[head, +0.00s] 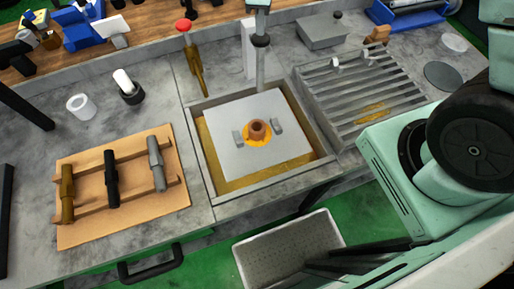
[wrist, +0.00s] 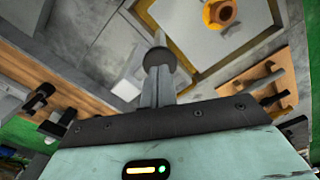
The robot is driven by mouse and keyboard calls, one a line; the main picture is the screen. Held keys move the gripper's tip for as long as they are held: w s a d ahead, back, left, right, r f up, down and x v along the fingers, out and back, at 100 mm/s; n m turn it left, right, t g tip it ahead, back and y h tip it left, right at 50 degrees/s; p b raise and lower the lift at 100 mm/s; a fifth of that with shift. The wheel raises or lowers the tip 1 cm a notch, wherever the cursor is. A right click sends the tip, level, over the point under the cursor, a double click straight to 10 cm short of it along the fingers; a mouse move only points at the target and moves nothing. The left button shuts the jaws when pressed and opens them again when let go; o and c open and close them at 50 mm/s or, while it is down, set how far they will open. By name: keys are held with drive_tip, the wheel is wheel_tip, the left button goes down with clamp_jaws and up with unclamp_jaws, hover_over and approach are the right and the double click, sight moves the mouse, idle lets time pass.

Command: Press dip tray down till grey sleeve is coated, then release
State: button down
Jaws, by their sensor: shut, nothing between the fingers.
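The dip tray (head: 229,160) is a pale square plate in a grey basin with yellow-brown liquid (head: 207,150) along its edges. A short brown-orange sleeve (head: 258,129) stands upright at its middle, on a yellow-orange patch; no grey shows on it. A grey post with a black knob (head: 260,41) rises at the tray's back edge. My gripper (head: 261,32) is shut and empty, directly above the knob and seemingly touching it. In the wrist view the fingers (wrist: 157,75) end at the black knob (wrist: 160,58), and the sleeve (wrist: 224,12) shows at the top.
A wooden rack (head: 80,228) left of the basin holds brown, black and grey cylinders. A slatted drain rack (head: 345,85) lies right of it. A red-topped stick (head: 185,27) stands behind the basin's left corner. A pale bin (head: 290,250) is below the counter front.

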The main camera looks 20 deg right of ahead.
drive_tip(key=shift+r+p, duration=0.95)
drive_tip(key=shift+r, duration=0.45)
drive_tip(key=s+a+f+m+b, duration=0.2)
drive_tip(key=s+b, duration=0.4)
drive_tip(key=s, duration=0.7)
drive_tip(key=s+a+f+m+b, duration=0.2)
drive_tip(key=s+a+b, duration=0.2)
drive_tip(key=s, duration=0.9)
drive_tip(key=shift+a+y+b, duration=0.15)
drive_tip(key=shift+y+b, duration=0.15)
drive_tip(key=shift+b, duration=0.55)
